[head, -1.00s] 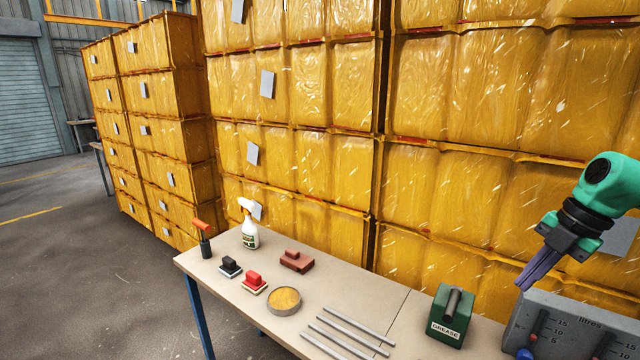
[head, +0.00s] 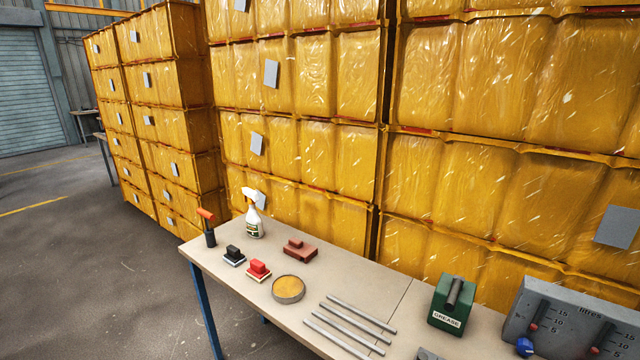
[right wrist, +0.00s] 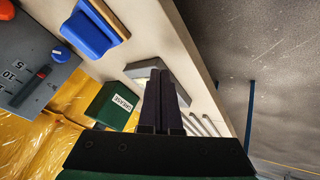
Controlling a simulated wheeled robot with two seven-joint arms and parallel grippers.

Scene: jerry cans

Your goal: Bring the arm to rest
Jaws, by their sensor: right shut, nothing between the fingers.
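My right gripper (right wrist: 163,103) shows only in the right wrist view, where its dark fingers are shut with nothing between them. It is above the workbench (right wrist: 200,40), and in that picture its fingers overlap a pale flat item that they partly hide. No arm shows in the head view now. My left gripper is in neither view.
Wrapped yellow stacks (head: 300,90) stand behind.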

